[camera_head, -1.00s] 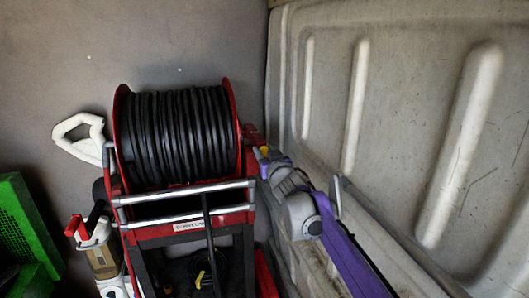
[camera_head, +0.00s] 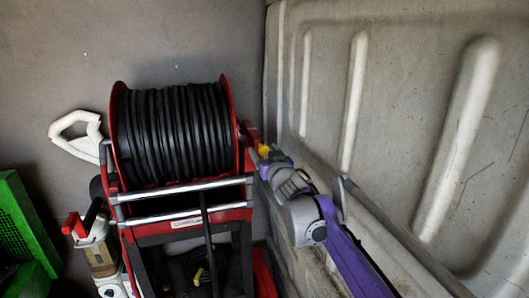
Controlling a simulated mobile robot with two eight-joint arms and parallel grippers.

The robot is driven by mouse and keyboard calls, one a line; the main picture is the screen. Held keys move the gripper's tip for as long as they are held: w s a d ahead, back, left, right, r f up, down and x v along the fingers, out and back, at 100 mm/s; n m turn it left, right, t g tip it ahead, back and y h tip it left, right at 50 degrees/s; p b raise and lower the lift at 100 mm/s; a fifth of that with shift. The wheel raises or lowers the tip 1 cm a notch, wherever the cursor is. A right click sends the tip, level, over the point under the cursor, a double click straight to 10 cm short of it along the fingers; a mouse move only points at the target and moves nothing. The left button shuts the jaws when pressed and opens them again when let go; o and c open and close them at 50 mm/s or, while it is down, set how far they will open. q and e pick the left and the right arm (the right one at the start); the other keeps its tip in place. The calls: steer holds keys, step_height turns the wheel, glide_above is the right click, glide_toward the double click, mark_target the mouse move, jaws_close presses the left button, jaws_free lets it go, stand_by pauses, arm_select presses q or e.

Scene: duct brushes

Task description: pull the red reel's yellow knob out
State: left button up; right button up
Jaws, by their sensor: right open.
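The red reel (camera_head: 116,150) stands in the middle left, wound with thick black hose (camera_head: 175,135). Its small yellow knob (camera_head: 263,150) shows at the right side of the reel, by a red part of the frame. My right gripper (camera_head: 267,160) is at the end of my purple and grey arm, which comes up from the lower right. Its tips are open, right beside the knob and partly overlapping it in the picture. I cannot tell whether they touch it or stand around it. My left gripper is not in view.
Silver bars (camera_head: 185,190) cross the reel's front. A ribbed grey panel (camera_head: 400,120) rises close on the right, beside my arm. A green crate (camera_head: 22,230) and a white-and-red tool (camera_head: 98,245) stand left. A white handle (camera_head: 75,135) sticks out behind.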

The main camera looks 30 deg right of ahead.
steer(key=b+v, duration=0.1)
steer(key=v, duration=1)
steer(key=shift+w+f, duration=0.1)
steer(key=s+a+f+n+g+y+p, duration=0.1)
steer(key=s+a+f+g, duration=0.5)
steer(key=s+f, duration=0.6)
steer(key=s+a+f+n+g+y+p, duration=0.1)
steer(key=s+a+f+g+y+p, duration=0.2)
steer(key=s+a+f+g, duration=0.3)
steer(key=s+a+f, duration=0.2)
steer(key=s+f, duration=0.1)
steer(key=f, duration=0.3)
steer(key=s+a+f, duration=0.3)
steer(key=s+f, duration=0.1)
steer(key=f, duration=0.3)
steer(key=shift+a+n, duration=0.15)
steer(key=shift+n, duration=0.25)
